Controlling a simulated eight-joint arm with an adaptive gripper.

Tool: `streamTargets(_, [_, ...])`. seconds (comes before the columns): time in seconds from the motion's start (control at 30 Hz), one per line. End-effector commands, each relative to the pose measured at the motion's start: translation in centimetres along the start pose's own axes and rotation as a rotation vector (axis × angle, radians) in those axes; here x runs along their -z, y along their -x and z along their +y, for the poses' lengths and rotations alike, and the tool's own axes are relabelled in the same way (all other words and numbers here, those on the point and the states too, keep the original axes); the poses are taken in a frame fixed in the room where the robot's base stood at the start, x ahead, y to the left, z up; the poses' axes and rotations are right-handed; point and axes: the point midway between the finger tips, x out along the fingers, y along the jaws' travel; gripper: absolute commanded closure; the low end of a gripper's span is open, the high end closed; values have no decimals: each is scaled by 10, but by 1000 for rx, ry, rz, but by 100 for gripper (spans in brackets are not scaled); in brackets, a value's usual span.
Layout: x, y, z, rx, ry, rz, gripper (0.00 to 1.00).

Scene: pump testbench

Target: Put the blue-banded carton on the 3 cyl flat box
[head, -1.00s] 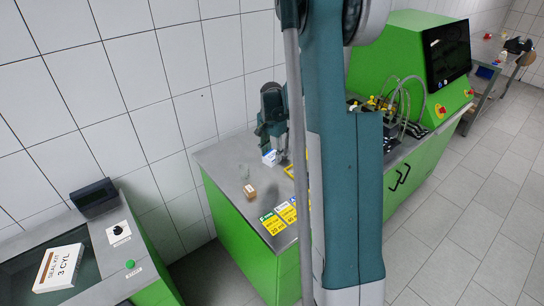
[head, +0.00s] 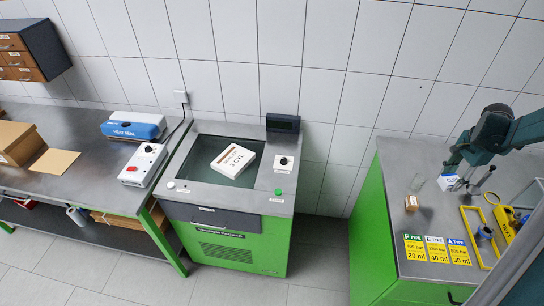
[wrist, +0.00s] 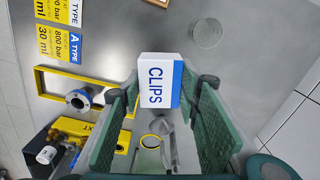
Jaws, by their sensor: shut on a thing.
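The blue-banded carton, white with a blue side and the word CLIPS, shows in the wrist view (wrist: 158,86) between my gripper's green fingers (wrist: 166,100). In the head view the carton (head: 447,182) is small and sits below my gripper (head: 456,170) at the right bench. My gripper is shut on it; I cannot tell whether it is clear of the bench top. The 3 cyl flat box (head: 233,160), white with brown markings, lies on the dark recessed top of the green machine in the middle of the head view.
A floor gap separates machine and bench.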

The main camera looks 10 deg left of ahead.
Motion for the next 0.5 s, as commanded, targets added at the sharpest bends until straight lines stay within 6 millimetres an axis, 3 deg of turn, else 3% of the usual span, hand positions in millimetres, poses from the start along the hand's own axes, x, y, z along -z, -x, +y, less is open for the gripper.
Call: streamTargets(0.5, [-92,-1,-110,0,215,0,80])
